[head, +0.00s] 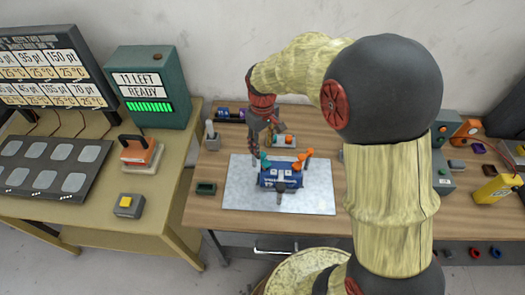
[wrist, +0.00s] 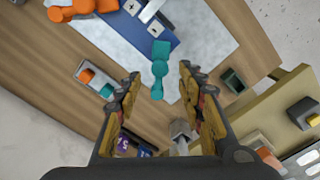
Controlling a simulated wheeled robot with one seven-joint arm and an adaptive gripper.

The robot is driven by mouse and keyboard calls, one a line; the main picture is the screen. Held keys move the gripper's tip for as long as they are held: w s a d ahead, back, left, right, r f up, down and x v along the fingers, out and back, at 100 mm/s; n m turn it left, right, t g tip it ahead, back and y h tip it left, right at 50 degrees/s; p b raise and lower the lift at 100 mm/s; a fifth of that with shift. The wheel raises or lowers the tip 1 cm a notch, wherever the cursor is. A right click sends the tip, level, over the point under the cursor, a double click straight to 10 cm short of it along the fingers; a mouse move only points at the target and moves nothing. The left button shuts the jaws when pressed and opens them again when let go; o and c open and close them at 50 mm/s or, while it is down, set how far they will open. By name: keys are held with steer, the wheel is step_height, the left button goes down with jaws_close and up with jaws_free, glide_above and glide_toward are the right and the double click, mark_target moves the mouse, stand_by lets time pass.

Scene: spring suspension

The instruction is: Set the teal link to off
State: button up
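A blue device (head: 281,178) sits on a pale mat (head: 240,195) on the wooden table. A teal link (head: 265,161) stands at its left end and orange links (head: 307,157) at its right. In the wrist view the teal link (wrist: 160,68) juts from the blue body (wrist: 138,25) toward my gripper. My gripper (wrist: 158,82) is open there, with the link's rounded end between its fingertips and gaps visible on both sides. In the head view my gripper (head: 264,145) is just above and behind the teal link; its fingertips are partly obscured. Contact is not visible.
A small plate with orange and teal pieces (head: 284,140) lies behind the device. A dark green tray (head: 206,188) and a grey block with a knob (head: 211,140) are at the left. The mat's front is clear. Another bench with a yellow-button box (head: 129,205) stands further left.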

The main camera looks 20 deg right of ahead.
mark_target(263, 154)
steer(key=shift+f, duration=1.85)
steer(key=shift+c, duration=0.3)
jaws_close()
